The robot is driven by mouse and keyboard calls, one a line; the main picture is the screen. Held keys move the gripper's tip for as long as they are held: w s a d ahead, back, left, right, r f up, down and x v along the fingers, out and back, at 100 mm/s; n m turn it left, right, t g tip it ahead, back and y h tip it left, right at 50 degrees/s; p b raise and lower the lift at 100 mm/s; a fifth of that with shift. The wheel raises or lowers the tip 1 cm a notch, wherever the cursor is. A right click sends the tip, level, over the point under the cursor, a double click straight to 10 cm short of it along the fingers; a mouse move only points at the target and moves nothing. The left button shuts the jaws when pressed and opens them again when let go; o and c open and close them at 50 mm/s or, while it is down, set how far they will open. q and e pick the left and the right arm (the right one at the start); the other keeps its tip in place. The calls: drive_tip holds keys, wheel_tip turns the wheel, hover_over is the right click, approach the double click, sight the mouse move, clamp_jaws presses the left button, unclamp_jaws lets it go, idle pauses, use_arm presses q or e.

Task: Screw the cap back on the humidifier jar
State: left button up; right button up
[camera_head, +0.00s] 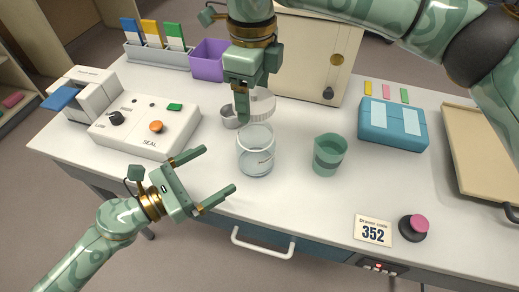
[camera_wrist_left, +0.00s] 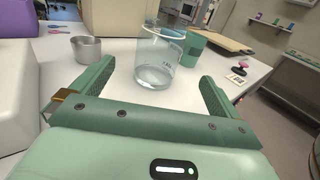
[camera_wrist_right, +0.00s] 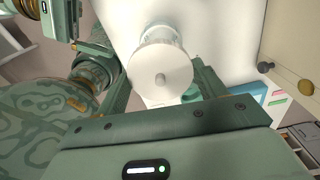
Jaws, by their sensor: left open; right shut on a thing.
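The clear glass jar (camera_head: 256,150) stands upright on the white worktop, left of a green cup. My right gripper (camera_head: 258,110) points down and is shut on the white cap (camera_head: 264,104), which shows just above the jar's rim in the head view. In the right wrist view the cap (camera_wrist_right: 160,72) is a round disc with a small centre knob, hiding part of the jar (camera_wrist_right: 160,32). My left gripper (camera_head: 219,170) is open and empty at the jar's left front. The left wrist view shows the jar (camera_wrist_left: 158,58) ahead, beyond its fingertips, apart from them.
The green cup (camera_head: 328,154) stands close right of the jar. A small metal cup (camera_head: 229,117) is behind left. The sealing machine (camera_head: 146,126) stands left, a blue box (camera_head: 392,124) right. A number card (camera_head: 373,230) and pink-topped knob (camera_head: 413,227) lie front right.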

sight(256, 146)
use_arm(q)
drive_tip(key=shift+w+d, duration=0.25)
drive_tip(key=shift+d, duration=0.1)
use_arm(e)
drive_tip(key=shift+d, duration=0.15)
use_arm(q)
drive_tip(key=x, duration=1.1)
drive_tip(key=shift+w+d, duration=0.1)
drive_tip(key=shift+d, duration=0.1)
drive_tip(key=c, duration=1.4)
use_arm(e)
drive_tip(key=shift+f, duration=2.55)
drive_tip(key=shift+f, duration=0.85)
use_arm(q)
drive_tip(key=shift+f, duration=0.1)
use_arm(e)
drive_tip(key=shift+f, duration=0.6)
